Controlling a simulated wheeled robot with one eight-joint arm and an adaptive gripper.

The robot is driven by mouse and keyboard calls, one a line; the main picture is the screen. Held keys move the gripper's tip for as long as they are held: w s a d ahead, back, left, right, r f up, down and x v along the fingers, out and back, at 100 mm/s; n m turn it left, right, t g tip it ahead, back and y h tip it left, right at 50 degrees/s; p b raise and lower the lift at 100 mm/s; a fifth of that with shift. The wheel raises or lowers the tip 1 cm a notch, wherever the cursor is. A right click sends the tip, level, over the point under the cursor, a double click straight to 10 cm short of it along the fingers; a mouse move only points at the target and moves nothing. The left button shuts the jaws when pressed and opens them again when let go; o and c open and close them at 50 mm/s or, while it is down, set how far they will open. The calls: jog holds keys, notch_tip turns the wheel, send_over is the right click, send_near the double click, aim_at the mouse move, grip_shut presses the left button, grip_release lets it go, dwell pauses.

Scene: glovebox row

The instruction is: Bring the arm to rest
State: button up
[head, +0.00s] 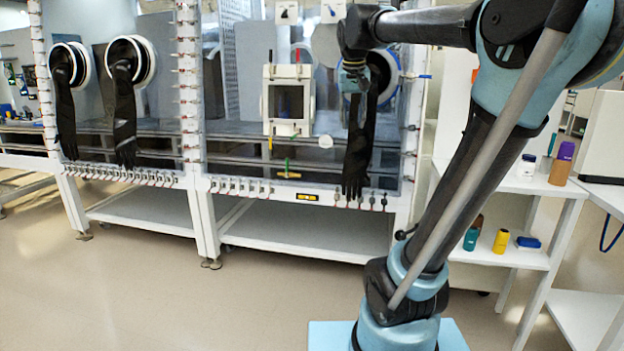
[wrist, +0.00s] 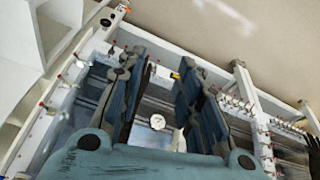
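My arm (head: 470,190) rises from its pale blue base at the lower right, bends at the top right and reaches left across the glovebox front. Its wrist end and my gripper (head: 353,80) are in front of the right-hand glove port, close to the hanging black glove (head: 358,155). How far the gripper is from the glove and window is hard to judge. In the wrist view my gripper (wrist: 163,72) has its two dark blue fingers spread apart. No object is held between them; the glovebox front shows through the gap.
The glovebox row has a small white-framed door (head: 302,122) and knobs along its lower rail. Two more black gloves hang at the left, including one glove (head: 124,115). A white shelf (head: 515,258) with bottles stands right of my arm. Open floor (head: 150,290) lies front left.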

jog(key=s+d+f, duration=0.3)
jog(key=s+f, duration=0.9)
jog(key=f, duration=0.4)
jog(key=s+d+f+g, duration=0.1)
jog(key=s+d+f, duration=0.2)
jog(key=s+f, duration=0.9)
notch_tip(320, 180, down, 5)
jog(key=shift+s+d+f+y, duration=0.1)
jog(key=shift+s+d+y, duration=0.2)
jog(key=shift+s, duration=0.05)
jog(key=shift+w+f, duration=0.15)
jog(key=shift+w, duration=0.3)
